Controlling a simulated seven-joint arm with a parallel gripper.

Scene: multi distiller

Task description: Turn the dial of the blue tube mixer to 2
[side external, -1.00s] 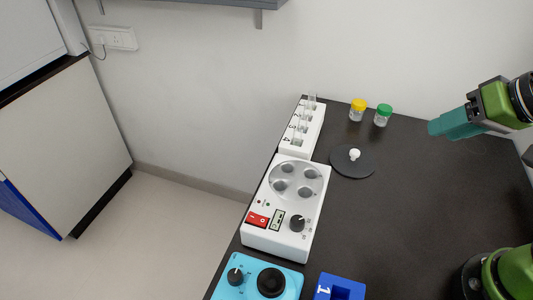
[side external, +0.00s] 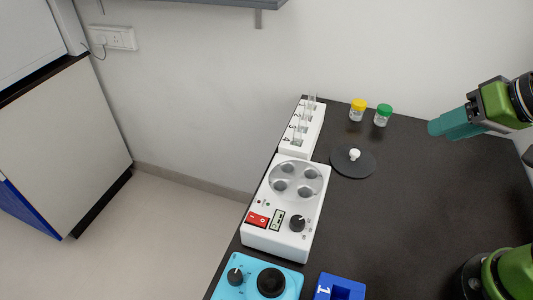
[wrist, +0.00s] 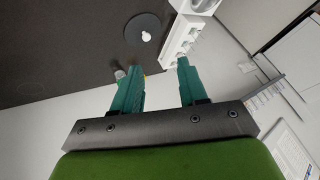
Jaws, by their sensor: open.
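The blue tube mixer (side external: 252,286) stands at the bottom edge of the side external view, partly cut off. It has a small black dial (side external: 235,277) on its left and a larger round black cup (side external: 271,282) on its right. The number that the dial points at is too small to read. My gripper (side external: 433,128) is at the right of the side external view, over the far right of the bench and well away from the mixer. In the wrist view my gripper (wrist: 157,82) shows two teal fingers apart with nothing held between them.
A white machine (side external: 308,228) with a dial and a red switch stands beyond the mixer. A white tube rack (side external: 290,146), a black disc lid (side external: 342,171), a yellow-capped jar (side external: 357,115) and a green-capped jar (side external: 382,120) are farther back. A blue block (side external: 324,282) stands beside the mixer. The bench middle (side external: 405,210) is clear.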

